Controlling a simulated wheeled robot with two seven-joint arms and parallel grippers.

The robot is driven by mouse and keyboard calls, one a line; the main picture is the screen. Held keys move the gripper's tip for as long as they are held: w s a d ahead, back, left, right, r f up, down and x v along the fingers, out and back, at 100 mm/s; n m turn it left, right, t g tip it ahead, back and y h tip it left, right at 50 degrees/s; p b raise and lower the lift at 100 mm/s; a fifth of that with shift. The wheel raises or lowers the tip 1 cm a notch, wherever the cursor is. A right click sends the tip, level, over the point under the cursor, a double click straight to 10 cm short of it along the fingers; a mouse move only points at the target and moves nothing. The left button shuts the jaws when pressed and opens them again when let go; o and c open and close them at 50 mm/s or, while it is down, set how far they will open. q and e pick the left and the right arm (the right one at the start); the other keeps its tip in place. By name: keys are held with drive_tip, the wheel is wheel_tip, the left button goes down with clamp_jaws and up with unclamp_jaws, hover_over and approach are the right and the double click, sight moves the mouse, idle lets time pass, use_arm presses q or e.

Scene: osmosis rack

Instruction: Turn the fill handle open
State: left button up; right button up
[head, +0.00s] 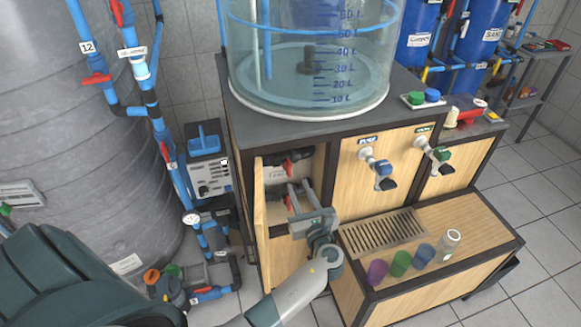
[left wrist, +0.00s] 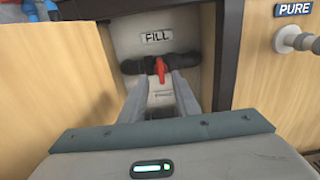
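The fill handle (left wrist: 160,70) is a small red lever on a black horizontal pipe, under a white FILL label (left wrist: 157,36) inside an open cabinet bay. In the left wrist view it points down and appears between the tips of my left gripper (left wrist: 161,84). The fingers are apart, with a gap on each side of the lever; contact is not visible. In the head view my left gripper (head: 299,184) reaches into the bay with its fingers spread. Red and black valve parts show there, partly hidden by the gripper. My right gripper is not in view.
An open wooden door (head: 259,215) stands left of the bay. A wooden panel with the PURE tap (head: 382,168) is on the right. A drip grate (head: 385,233) and several coloured cups stand below. A clear tank (head: 310,60) sits on top.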

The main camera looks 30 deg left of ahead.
sight(290, 168)
use_arm(q)
drive_tip(key=p+x, duration=0.2)
drive_tip(key=x, duration=0.7)
drive_tip(key=shift+a, duration=0.1)
drive_tip(key=shift+c, duration=0.6)
clamp_jaws()
